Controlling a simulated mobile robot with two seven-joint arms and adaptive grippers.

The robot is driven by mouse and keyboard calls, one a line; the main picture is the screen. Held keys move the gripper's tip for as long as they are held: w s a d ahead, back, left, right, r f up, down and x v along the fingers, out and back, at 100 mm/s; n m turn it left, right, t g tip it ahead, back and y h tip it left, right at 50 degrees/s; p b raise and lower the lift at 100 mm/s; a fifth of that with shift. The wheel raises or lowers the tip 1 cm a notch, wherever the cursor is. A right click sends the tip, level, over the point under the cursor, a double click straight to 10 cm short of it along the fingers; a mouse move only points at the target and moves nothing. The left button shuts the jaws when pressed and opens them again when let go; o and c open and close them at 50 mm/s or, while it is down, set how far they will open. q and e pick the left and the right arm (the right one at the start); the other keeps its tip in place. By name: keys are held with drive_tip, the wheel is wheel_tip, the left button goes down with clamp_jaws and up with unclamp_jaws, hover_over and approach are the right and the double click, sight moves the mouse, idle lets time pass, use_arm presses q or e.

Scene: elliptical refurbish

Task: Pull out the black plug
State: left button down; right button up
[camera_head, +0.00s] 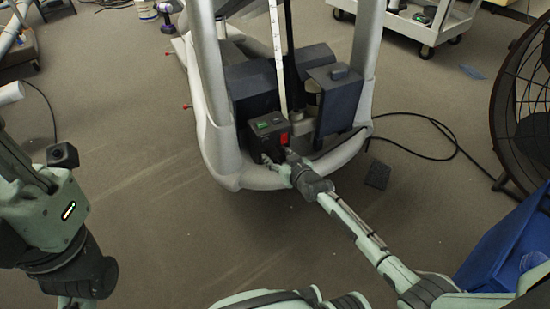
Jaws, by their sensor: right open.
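A black control box (267,133) with a green-lit display and a red switch (284,139) sits low inside the grey frame of an elliptical machine (222,150). My right gripper (279,158) is open in front of the box, with its fingers spread just below the red switch. I cannot make out the black plug for certain; the fingers and wrist cover part of the box's lower front. Whether the fingers touch anything is too small to tell. My left arm (50,210) hangs at the left, and its gripper is out of the picture.
A black cable (425,157) runs over the floor from the machine to the right. A small dark flat piece (378,175) lies beside the frame. A large fan (525,100) and a blue bin (500,245) stand at right, a white cart (425,25) behind. The left floor is mostly clear.

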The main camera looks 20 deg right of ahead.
drive_tip(key=shift+w+a+f, duration=0.1)
drive_tip(key=shift+w+f, duration=0.15)
drive_tip(key=shift+w, duration=0.3)
clamp_jaws()
